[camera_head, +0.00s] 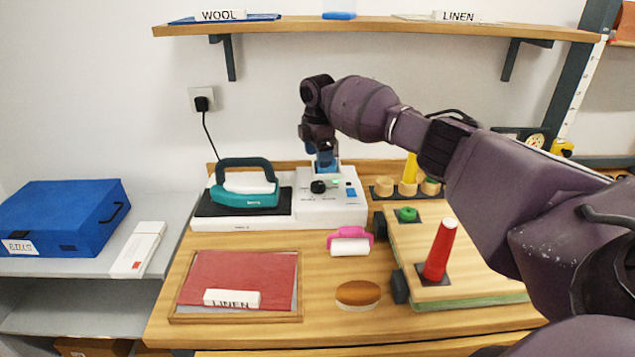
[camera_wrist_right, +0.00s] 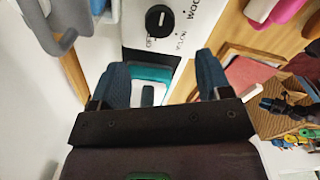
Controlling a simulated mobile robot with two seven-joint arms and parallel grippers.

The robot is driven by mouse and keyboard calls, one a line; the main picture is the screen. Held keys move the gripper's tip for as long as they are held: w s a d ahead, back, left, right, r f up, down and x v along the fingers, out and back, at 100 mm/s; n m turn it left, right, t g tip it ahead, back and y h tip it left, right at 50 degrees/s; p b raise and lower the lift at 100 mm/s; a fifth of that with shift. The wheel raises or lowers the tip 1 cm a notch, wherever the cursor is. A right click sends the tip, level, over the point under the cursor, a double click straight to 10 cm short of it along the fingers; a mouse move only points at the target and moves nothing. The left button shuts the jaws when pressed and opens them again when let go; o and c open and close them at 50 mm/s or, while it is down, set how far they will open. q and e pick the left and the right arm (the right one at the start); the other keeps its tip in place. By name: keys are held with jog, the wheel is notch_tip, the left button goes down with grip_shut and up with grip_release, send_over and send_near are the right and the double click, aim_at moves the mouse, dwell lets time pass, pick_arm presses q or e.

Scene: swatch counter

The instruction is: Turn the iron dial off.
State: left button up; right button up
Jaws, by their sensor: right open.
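The iron dial (camera_head: 319,187) is a small black knob on the white control box (camera_head: 333,211) at the back of the counter. In the right wrist view the dial (camera_wrist_right: 159,21) has a white mark, with lettering around it that includes OFF, NYLON and WOOL. I cannot tell surely which word the mark points at. My right gripper (camera_head: 326,163) hangs just behind and above the dial. Its blue fingers (camera_wrist_right: 162,66) are apart with nothing between them, and the dial lies beyond their tips. The teal iron (camera_head: 246,193) rests on its dark pad left of the box. My left gripper is not in view.
A green light (camera_head: 338,182) and a blue switch (camera_head: 351,192) are on the box near the dial. A wooden shelf (camera_head: 380,26) hangs above.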

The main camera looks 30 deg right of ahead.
aim_at(318, 184)
notch_tip(318, 184, down, 9)
jog(key=shift+b, duration=0.35)
jog(key=shift+c, duration=0.3)
jog(key=c, duration=0.9)
jog(key=shift+o, duration=0.2)
